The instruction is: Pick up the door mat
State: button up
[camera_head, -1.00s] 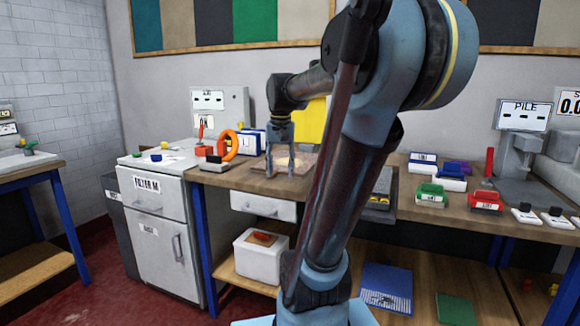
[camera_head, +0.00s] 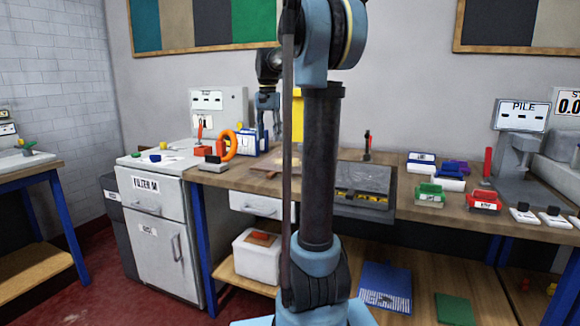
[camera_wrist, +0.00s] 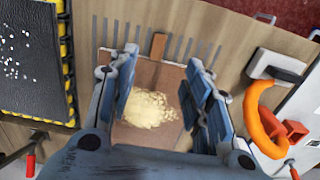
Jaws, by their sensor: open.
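My gripper (camera_head: 268,125) is raised above the back left of the workbench. In the wrist view my gripper (camera_wrist: 165,100) is open, with nothing between its fingers. Below and between the fingers lies a flat brown rectangular piece (camera_wrist: 172,78) with a pale yellow, fuzzy patch on it. It may be the door mat, but I cannot tell for sure. The fingers hide parts of its sides. In the head view my arm hides part of that area of the bench.
A dark tray-like panel with yellow edging (camera_head: 362,178) lies right of my arm. An orange ring-shaped tool (camera_wrist: 262,118) stands near the gripper. Green (camera_head: 430,194) and red blocks (camera_head: 485,202) sit farther right. A blue striped sheet (camera_head: 385,285) lies on the lower shelf.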

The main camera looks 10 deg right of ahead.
aim_at(270, 174)
notch_tip(270, 174, down, 16)
jog(key=shift+r, duration=0.25)
dwell(0.5)
grip_shut()
